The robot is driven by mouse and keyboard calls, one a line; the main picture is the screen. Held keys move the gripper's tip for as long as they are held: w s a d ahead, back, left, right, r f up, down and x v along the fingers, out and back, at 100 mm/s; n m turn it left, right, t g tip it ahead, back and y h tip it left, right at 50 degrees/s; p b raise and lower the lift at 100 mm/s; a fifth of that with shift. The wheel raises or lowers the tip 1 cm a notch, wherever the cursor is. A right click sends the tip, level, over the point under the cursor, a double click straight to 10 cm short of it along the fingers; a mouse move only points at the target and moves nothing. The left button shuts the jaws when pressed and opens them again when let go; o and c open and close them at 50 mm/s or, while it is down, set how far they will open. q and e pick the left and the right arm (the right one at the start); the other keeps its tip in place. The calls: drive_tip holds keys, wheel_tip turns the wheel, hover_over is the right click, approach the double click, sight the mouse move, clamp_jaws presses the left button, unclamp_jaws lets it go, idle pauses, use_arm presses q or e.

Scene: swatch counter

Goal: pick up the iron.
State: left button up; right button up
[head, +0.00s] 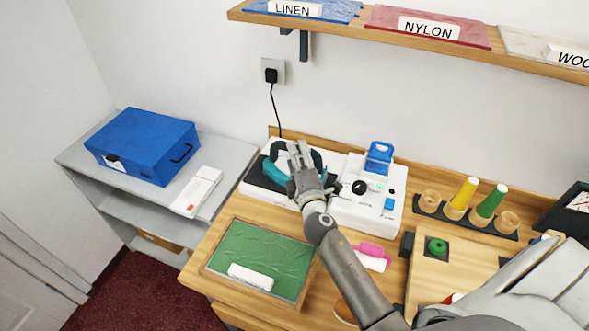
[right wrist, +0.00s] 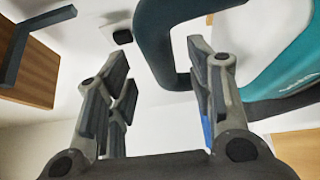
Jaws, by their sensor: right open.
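The iron (head: 272,170) is teal with a dark handle and stands on the black pad of a white unit at the back of the counter. My right gripper (head: 299,158) is at the iron and hides part of it in the head view. In the right wrist view the iron (right wrist: 292,62) is at the upper right. Its dark handle loop (right wrist: 150,40) reaches in front of the open fingers (right wrist: 160,68). The right finger overlaps the loop; I cannot tell whether it touches. Nothing is held. My left gripper is not in view.
A spool rack (head: 468,222) stands right. A swatch shelf (head: 345,27) hangs above.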

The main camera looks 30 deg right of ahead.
drive_tip(key=x, duration=0.3)
drive_tip(key=shift+w, duration=0.2)
drive_tip(key=shift+w+f, duration=0.1)
drive_tip(key=shift+w, duration=0.1)
clamp_jaws()
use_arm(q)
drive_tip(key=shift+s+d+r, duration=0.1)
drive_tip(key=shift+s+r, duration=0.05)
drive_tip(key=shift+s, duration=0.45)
use_arm(e)
drive_tip(key=shift+r, duration=0.2)
